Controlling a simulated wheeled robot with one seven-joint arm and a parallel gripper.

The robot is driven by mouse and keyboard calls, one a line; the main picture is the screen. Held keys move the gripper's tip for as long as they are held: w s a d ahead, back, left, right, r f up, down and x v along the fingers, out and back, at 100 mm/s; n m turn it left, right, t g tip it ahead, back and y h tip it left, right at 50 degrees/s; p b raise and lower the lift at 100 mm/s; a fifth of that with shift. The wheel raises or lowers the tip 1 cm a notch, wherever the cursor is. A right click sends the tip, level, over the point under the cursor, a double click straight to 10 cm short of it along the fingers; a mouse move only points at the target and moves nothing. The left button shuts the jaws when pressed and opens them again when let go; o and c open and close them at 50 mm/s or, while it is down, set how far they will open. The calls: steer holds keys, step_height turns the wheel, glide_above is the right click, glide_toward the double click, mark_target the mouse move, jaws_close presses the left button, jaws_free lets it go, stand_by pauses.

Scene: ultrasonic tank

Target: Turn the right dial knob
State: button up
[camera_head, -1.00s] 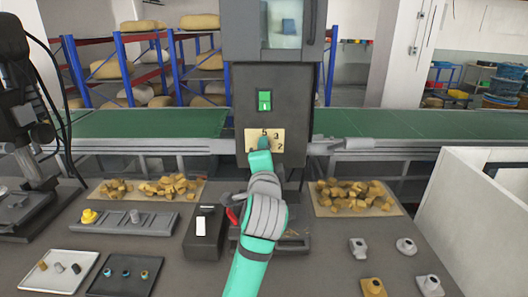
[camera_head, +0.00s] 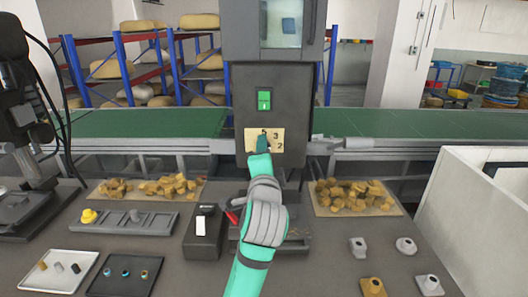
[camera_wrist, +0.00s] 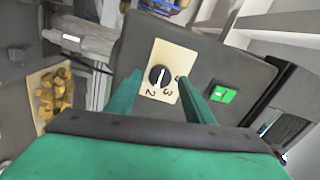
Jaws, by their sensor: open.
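The dial knob (camera_wrist: 158,76) is round and black with a white pointer line. It sits on a beige numbered plate (camera_head: 279,138) on the dark front of the upright machine. In the wrist view, the plate (camera_wrist: 169,59) shows the numbers 2 and 3. My gripper (camera_head: 263,143) is in front of the plate and hides most of the knob in the head view. In the wrist view, my gripper's green fingers (camera_wrist: 159,93) are apart, one on each side of the knob, with nothing held. I cannot tell whether they touch it.
A green switch (camera_head: 264,99) is above the plate; it also shows in the wrist view (camera_wrist: 223,94). A conveyor (camera_head: 400,123) runs behind the bench. Trays of yellow-brown chunks (camera_head: 357,197) lie on both sides. A black box with a white panel (camera_head: 204,231) stands left of my arm.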

steer(key=s, duration=0.9)
steer(key=s+d+f+n, duration=0.1)
steer(key=s+f+n, duration=0.25)
steer(key=f, duration=0.65)
steer(key=s+d+f+n+g, duration=0.1)
steer(key=s+f+n, duration=0.3)
steer(key=f, duration=0.6)
steer(key=s+d+f+n, duration=0.1)
steer(key=s+f+n, duration=0.3)
steer(key=f, duration=0.6)
steer(key=s+f+n+g, duration=0.1)
steer(key=s+f, duration=0.4)
steer(key=s, duration=0.3)
steer(key=s+f+n, duration=0.2)
steer(key=s+f, duration=0.3)
steer(key=s, duration=0.4)
steer(key=s+a+n, duration=0.1)
steer(key=s+a, duration=0.1)
steer(key=s, duration=1.3)
steer(key=shift+s+a+f+g, duration=0.25)
steer(key=shift+a+f+g, duration=0.05)
steer(key=shift+a+f, duration=0.05)
steer(key=shift+n, duration=0.25)
